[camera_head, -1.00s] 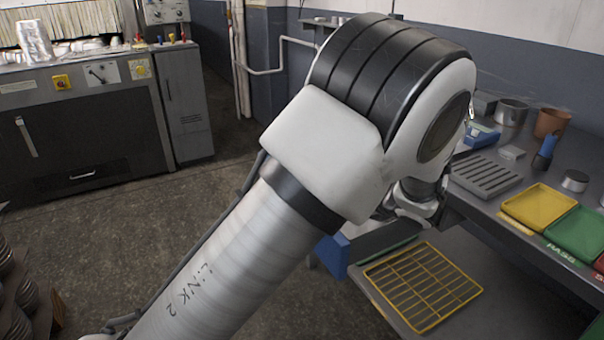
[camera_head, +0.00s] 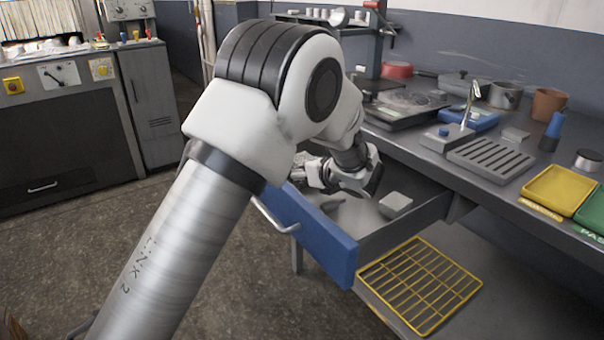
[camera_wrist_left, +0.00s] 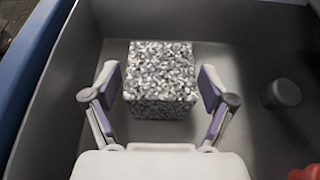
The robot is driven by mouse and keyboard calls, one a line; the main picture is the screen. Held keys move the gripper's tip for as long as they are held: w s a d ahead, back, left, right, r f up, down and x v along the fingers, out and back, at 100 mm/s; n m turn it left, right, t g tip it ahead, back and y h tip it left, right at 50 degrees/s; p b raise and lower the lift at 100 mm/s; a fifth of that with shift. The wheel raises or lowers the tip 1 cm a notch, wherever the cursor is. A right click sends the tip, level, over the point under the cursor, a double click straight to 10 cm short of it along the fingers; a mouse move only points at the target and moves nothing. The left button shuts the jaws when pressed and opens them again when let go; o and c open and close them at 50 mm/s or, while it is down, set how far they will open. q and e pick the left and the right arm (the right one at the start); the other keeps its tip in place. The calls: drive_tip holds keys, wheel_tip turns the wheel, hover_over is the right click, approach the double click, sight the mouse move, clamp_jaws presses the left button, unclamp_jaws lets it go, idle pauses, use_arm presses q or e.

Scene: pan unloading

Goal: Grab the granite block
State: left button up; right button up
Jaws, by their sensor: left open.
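The granite block (camera_wrist_left: 160,92), a black-and-white speckled cube, lies on the floor of a grey drawer in the left wrist view. My left gripper (camera_wrist_left: 159,74) is open, with one finger on each side of the block and a visible gap on both sides. I cannot tell how far above the drawer floor the fingers are. In the head view the left arm reaches into the open blue-fronted drawer (camera_head: 325,243), and its wrist and gripper partly hide the inside. A plain grey block (camera_head: 396,203) shows there; I cannot tell whether it is the granite one. My right gripper is not in view.
A dark round piece (camera_wrist_left: 283,93) lies right of the block, and a red thing (camera_wrist_left: 305,172) shows at the lower right corner. The drawer walls surround the gripper. A yellow wire rack (camera_head: 420,285) lies below the bench (camera_head: 480,200), which carries trays and tools.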

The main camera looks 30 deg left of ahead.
use_arm(q)
drive_tip(key=shift+d+r, duration=0.1)
drive_tip(key=shift+c, duration=1)
clamp_jaws()
drive_tip(key=shift+r, duration=0.15)
